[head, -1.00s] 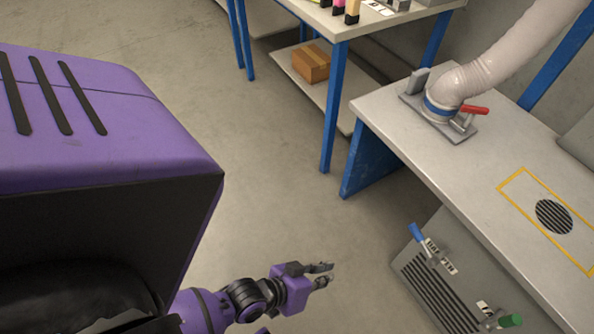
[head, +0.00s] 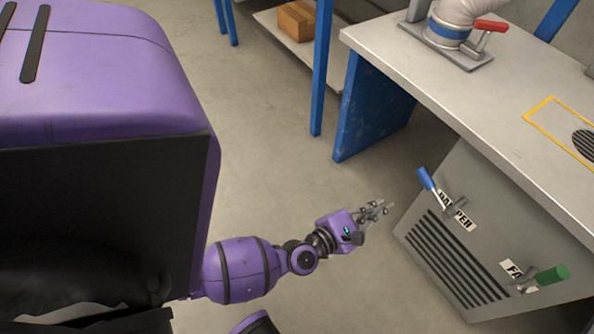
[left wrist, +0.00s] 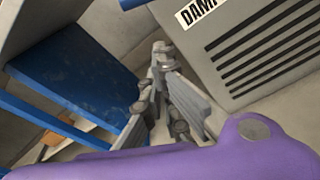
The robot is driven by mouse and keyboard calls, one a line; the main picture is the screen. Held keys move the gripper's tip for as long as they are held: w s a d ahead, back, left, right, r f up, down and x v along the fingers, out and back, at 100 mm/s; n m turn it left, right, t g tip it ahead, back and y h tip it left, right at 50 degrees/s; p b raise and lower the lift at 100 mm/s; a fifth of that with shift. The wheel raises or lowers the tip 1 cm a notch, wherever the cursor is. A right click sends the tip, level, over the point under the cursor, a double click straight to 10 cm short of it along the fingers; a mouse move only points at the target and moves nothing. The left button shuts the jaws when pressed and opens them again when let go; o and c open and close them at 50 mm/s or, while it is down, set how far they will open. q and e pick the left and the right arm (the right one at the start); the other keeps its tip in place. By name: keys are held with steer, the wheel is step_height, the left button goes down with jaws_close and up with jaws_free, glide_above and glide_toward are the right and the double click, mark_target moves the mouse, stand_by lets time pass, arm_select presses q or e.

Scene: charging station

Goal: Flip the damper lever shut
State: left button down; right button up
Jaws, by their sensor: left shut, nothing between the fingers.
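The damper lever (head: 426,180) has a blue handle and sits on the grey cabinet front under the bench, beside a label reading "DAMPER". Its handle points up and to the left. In the left wrist view only part of the label (left wrist: 202,10) shows, with a bit of blue at the top edge. My left gripper (head: 384,207) is shut and empty, a little left of and below the lever, apart from it. Its closed fingers also show in the left wrist view (left wrist: 163,52). My right gripper is not in view.
A green-handled lever (head: 552,275) sits further right on the same cabinet, by a partly hidden label. The slotted vent (head: 455,258) lies below the damper lever. The bench top (head: 440,90) overhangs the cabinet and carries a hose fitting with a red handle (head: 489,26). Floor left of the cabinet is clear.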

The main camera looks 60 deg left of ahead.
mark_target(433, 190)
arm_select(q)
steer(key=shift+a+n, duration=0.25)
steer(key=shift+n, duration=0.45)
steer(key=w+d+r+p, duration=0.1)
steer(key=w+r, duration=0.1)
steer(key=w, duration=0.7)
steer(key=shift+r, duration=0.2)
steer(key=shift+d, duration=0.1)
steer(key=shift+r, duration=0.15)
